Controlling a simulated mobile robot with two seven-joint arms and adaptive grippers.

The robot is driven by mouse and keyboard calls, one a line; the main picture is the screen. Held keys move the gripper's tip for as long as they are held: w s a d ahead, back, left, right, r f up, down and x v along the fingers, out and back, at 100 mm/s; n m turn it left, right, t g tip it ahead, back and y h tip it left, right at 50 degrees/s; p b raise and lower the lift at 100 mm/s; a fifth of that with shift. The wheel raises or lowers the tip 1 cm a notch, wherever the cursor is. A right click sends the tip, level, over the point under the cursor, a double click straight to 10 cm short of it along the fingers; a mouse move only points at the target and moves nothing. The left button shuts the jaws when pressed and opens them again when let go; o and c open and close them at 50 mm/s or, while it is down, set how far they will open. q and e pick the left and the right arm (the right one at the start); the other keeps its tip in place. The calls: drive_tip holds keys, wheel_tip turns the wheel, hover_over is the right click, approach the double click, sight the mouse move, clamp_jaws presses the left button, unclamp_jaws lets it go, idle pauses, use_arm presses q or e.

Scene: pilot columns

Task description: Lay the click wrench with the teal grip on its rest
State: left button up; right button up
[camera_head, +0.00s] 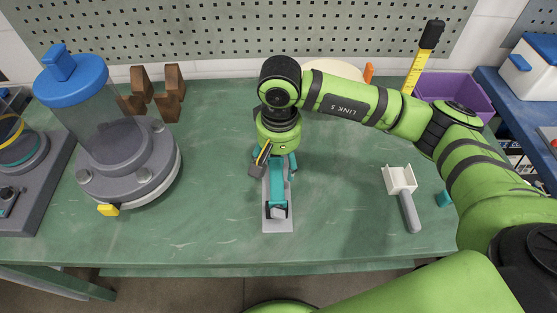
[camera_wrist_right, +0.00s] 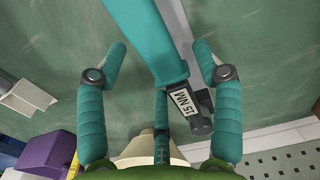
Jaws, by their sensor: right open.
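The click wrench with the teal grip (camera_head: 277,181) lies lengthwise over a narrow grey base plate (camera_head: 278,225), which appears to be its rest, with dark bracket pieces at the near end. I cannot tell how fully it is seated. In the right wrist view the teal grip (camera_wrist_right: 150,40) runs between my fingers, with a "15 NM" label (camera_wrist_right: 188,100) beside it. My right gripper (camera_head: 275,163) is above the wrench's far part. Its teal fingers (camera_wrist_right: 160,75) are open, one on each side of the grip and apart from it. My left gripper is not in view.
A white scoop-shaped holder (camera_head: 399,181) with a grey handle is to the right. A blue-lidded clear vessel (camera_head: 85,100) stands left, brown wooden blocks (camera_head: 168,95) behind. A purple bin (camera_head: 460,90) is at the back right. The green table (camera_head: 350,225) is clear around the plate.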

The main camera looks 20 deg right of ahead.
wheel_tip(320, 180, up, 11)
idle(0.3)
drive_tip(key=shift+s+r, duration=0.1)
drive_tip(key=shift+r, duration=0.05)
idle(0.4)
